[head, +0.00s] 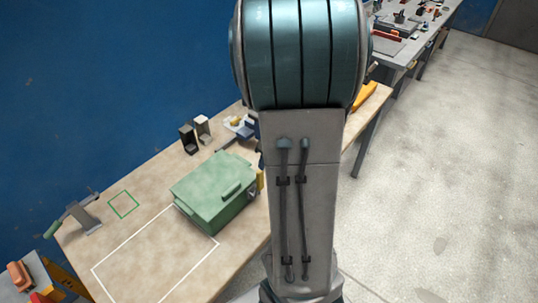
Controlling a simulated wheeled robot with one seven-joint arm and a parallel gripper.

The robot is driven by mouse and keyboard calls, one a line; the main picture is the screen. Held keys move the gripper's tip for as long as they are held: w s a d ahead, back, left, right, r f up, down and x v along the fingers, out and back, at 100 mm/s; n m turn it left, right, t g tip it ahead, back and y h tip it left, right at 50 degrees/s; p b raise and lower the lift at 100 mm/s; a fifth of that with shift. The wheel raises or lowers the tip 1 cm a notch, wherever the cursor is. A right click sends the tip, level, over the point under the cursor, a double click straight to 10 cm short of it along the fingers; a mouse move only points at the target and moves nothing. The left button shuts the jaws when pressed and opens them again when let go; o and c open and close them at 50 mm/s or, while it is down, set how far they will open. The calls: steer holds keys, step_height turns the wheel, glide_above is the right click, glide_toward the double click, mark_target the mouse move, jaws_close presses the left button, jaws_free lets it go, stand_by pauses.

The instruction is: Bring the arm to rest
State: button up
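My arm fills the middle of the head view, with a teal ribbed joint at the top and a grey link with two dark cables below it. The arm stands in front of the right part of the wooden workbench (110,236). My gripper does not show in this view. A green lidded box (205,190) sits on the bench, left of my arm. A white outlined rectangle (125,237) and a small green outlined square (124,204) are marked on the bench top.
A grey device with a green handle (82,215) stands at the bench's left end. Two small upright blocks (188,139) stand at the back. An orange object (364,95) lies far right. A second table (407,45) with small items stands behind. Grey floor (440,170) is clear on the right.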

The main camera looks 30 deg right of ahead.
steer(key=s+a+r+n+b, duration=0.2)
steer(key=s+a+n, duration=0.2)
steer(key=n, duration=0.6)
steer(key=s+a+r+n+b, duration=0.2)
steer(key=a+n, duration=0.5)
steer(key=n, duration=0.4)
steer(key=s+a+r+n+h+b, duration=0.1)
steer(key=s+a+n, duration=0.4)
steer(key=n, duration=0.6)
steer(key=shift+s+a+r+t+b, duration=0.3)
steer(key=shift+s+a+r+b, duration=0.1)
steer(key=shift+r+b, duration=0.3)
